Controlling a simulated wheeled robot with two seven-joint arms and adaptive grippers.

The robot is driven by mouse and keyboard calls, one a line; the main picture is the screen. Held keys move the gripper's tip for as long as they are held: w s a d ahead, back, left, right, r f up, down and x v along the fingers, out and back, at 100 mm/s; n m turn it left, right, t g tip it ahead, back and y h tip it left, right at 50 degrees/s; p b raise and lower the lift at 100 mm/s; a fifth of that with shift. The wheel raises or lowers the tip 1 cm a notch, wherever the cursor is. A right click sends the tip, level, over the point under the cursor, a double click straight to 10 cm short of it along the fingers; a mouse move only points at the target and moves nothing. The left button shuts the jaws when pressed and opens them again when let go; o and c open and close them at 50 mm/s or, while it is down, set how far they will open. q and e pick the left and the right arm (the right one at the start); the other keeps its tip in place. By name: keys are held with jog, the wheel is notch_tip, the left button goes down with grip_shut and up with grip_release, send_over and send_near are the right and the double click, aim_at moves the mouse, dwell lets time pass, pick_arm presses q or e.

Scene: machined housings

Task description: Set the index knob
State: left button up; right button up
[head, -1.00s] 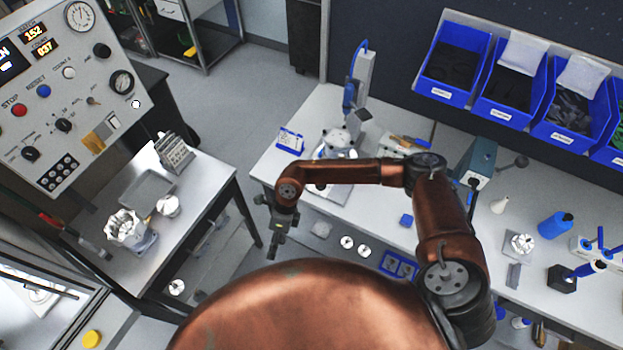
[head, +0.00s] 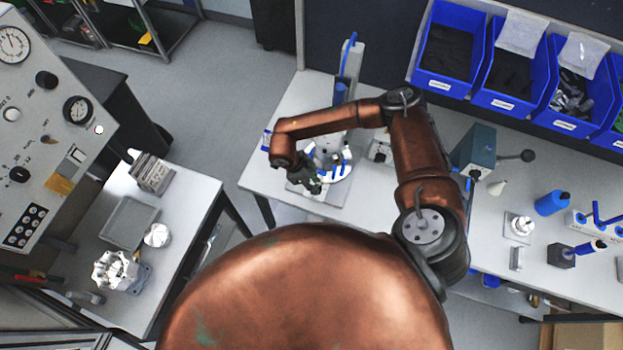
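My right gripper (head: 312,186) is small and dark at the end of the copper arm. It is over the left end of the back bench, at the front left of a silvery round fixture (head: 343,166) with blue parts. I cannot tell whether its fingers are open or touch the fixture. The arm hides part of the fixture. A grey control panel (head: 40,115) at the left carries several black knobs, one of them a round black knob (head: 19,174). No label that I can read marks any knob as the index knob. My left gripper is out of view.
A side table (head: 183,215) at the left holds a grey tray (head: 128,222) and a machined housing (head: 113,268). Blue bins (head: 507,103) stand behind the back bench (head: 375,205). A teal box with a lever (head: 474,153) stands right of my arm. Floor shows between the tables.

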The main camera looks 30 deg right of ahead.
jog(key=shift+s+d+f, duration=0.1)
jog(key=shift+s+f, duration=0.05)
jog(key=shift+s, duration=0.3)
jog(key=shift+s+d+f, duration=0.1)
jog(key=shift+s+f, duration=0.05)
jog(key=shift+s, duration=0.3)
jog(key=shift+w+a+f, duration=0.15)
jog(key=shift+w+f, duration=0.35)
jog(key=shift+w, duration=0.2)
jog(key=shift+o, duration=0.2)
jog(key=shift+w+f, duration=0.35)
jog(key=shift+w, duration=0.5)
jog(key=shift+s+r, duration=0.25)
jog(key=shift+s, duration=0.25)
jog(key=c, duration=0.3)
jog(key=shift+s+r, duration=0.1)
jog(key=shift+s, duration=0.1)
jog(key=shift+c, duration=1)
jog(key=shift+w+f, duration=0.2)
jog(key=shift+w, duration=0.15)
grip_shut()
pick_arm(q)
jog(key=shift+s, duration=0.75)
pick_arm(e)
jog(key=shift+s+r, duration=0.1)
